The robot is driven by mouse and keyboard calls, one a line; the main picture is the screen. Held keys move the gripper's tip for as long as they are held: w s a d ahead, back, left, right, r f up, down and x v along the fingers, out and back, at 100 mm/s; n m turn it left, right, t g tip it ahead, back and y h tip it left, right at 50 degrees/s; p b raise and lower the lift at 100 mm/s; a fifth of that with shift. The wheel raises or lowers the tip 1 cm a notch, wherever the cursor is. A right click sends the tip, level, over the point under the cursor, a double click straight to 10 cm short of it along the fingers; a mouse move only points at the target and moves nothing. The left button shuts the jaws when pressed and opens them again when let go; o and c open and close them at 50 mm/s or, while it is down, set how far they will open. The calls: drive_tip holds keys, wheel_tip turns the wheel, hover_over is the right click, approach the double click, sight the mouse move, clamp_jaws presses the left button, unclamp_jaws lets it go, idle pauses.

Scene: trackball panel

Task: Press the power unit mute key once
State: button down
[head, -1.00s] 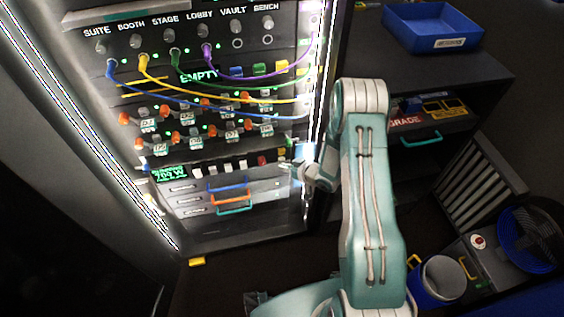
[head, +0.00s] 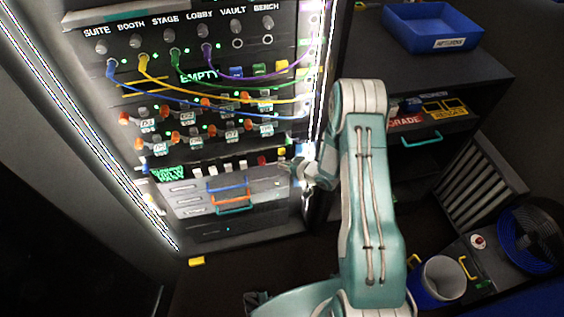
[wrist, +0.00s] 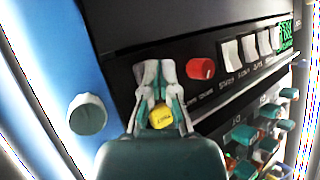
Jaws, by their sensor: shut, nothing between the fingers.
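The power unit is the row at the bottom of the panel, with a green display (head: 168,172), pale switches and a red knob (head: 262,160). My gripper (head: 287,168) is at the right end of this row, just right of the red knob. In the wrist view my gripper (wrist: 159,95) is shut and empty, close to the panel face. A small yellow lettered piece (wrist: 160,117), which may be the mute key, shows between its fingers. Its lettering is too small to read surely. Whether the fingertips touch it cannot be told. The red knob (wrist: 201,69) sits just beside the fingers.
Pale switches (wrist: 228,55) continue the row past the red knob. A grey round knob (wrist: 88,114) is on the blue side strip. Orange-tipped toggles (head: 172,138) and plugged cables lie above the row. Drawers with coloured handles (head: 227,187) lie below. Shelves stand to the right.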

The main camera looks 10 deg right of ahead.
drive_tip(key=shift+w, duration=0.1)
idle(0.3)
drive_tip(key=shift+s, duration=0.8)
drive_tip(key=s, duration=0.5)
drive_tip(key=shift+s, duration=0.15)
idle(0.9)
